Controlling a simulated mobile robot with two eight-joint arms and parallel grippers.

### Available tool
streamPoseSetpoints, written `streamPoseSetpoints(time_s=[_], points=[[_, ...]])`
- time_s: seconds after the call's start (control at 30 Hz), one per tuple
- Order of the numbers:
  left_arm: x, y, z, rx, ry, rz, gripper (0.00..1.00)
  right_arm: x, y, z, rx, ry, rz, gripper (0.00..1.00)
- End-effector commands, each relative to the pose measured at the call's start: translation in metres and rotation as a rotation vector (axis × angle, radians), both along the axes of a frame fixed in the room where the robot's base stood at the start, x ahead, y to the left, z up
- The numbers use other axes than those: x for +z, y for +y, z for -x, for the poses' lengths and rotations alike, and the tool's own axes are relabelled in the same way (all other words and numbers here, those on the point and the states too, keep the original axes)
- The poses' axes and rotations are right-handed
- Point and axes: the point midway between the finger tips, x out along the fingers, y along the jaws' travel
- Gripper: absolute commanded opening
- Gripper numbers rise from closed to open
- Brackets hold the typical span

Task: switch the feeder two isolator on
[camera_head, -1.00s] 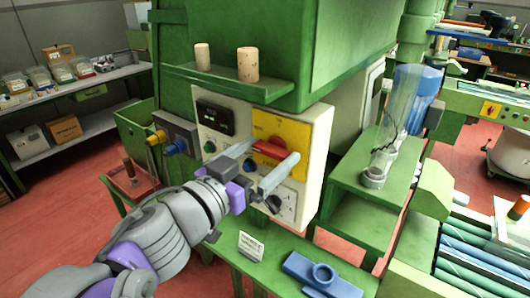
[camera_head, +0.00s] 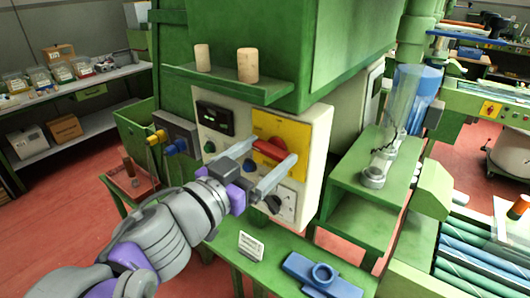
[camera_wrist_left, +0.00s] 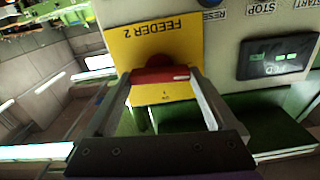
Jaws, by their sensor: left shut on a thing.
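The feeder two isolator is a red handle (camera_head: 270,149) on a yellow plate (camera_head: 296,132) on the cream control panel. In the left wrist view the handle (camera_wrist_left: 158,76) lies crosswise between the fingers, and the plate (camera_wrist_left: 125,45) reads "FEEDER 2" upside down. An "ON" mark sits on the plate below the handle in that view. My left gripper (camera_head: 272,163) reaches the panel from the lower left and is shut on the red handle; it also shows in the left wrist view (camera_wrist_left: 160,85). The fingers partly hide the handle in the head view. My right gripper is not in view.
The panel also bears a dark display (camera_head: 215,118), a green button (camera_head: 209,147) and a black knob (camera_head: 273,203). Two corks (camera_head: 247,65) stand on the green shelf above. A blue part (camera_head: 322,275) and a small white sign (camera_head: 251,246) are on the green ledge below.

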Motion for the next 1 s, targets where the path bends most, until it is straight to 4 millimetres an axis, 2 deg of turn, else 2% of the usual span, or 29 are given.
streamPoseSetpoints(time_s=[1.0], points=[[0.000,-0.002,0.002,0.000,-0.540,-0.742,0.34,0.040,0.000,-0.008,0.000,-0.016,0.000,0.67]])
